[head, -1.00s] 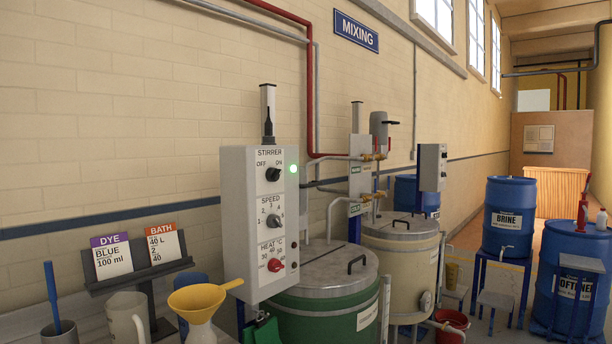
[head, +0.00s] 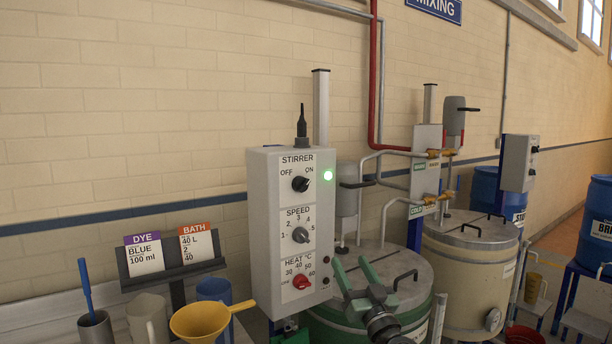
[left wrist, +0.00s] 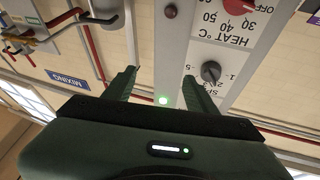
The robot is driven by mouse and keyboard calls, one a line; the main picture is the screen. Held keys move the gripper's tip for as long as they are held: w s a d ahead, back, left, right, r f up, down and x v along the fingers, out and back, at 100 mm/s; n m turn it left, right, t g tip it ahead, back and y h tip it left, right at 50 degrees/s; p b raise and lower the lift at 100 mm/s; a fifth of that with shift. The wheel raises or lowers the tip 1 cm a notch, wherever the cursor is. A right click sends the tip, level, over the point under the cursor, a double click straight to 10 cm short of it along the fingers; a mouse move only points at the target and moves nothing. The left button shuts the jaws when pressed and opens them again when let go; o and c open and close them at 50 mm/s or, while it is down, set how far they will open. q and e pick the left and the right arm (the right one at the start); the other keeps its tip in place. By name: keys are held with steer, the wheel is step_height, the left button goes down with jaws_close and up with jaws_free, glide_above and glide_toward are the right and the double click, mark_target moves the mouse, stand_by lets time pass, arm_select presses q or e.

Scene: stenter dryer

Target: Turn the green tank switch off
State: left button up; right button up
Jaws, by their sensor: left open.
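The grey control box (head: 262,215) stands at the green tank (head: 415,334). Its top black STIRRER knob (head: 300,184) points toward ON, and the green lamp (head: 327,176) beside it is lit. The lamp also shows in the left wrist view (left wrist: 163,99), which sees the box upside down; the stirrer knob is not visible there. My left gripper (head: 352,267) is open and empty, just right of the box's lower part, below the stirrer knob and in front of the tank lid. Its fingers (left wrist: 163,88) show apart in the left wrist view. My right gripper is not in view.
Below are the SPEED knob (head: 301,235) and red HEAT knob (head: 301,281). A yellow funnel (head: 200,320), mugs and a card stand (head: 173,274) are at left. A cream tank (head: 468,270) and pipes (head: 385,200) are at right.

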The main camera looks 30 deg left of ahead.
mark_target(306, 186)
arm_select(q)
steer(key=s+a+r+n+g+h+p, duration=0.1)
steer(key=s+a+r+n+g, duration=0.2)
steer(key=r, duration=0.7)
steer(key=s+a+r+n+g+p, duration=0.1)
steer(key=s+r+n+g, duration=0.2)
steer(key=r, duration=0.6)
steer(key=shift+m+g, duration=0.7)
steer(key=p+x, duration=0.2)
steer(key=x, duration=0.4)
steer(key=shift+w, duration=0.15)
steer(key=shift+p+x, duration=0.4)
steer(key=shift+x, duration=0.35)
steer(key=shift+f, duration=0.1)
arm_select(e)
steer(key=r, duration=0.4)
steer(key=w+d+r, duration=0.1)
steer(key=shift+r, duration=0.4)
arm_select(q)
jaws_close()
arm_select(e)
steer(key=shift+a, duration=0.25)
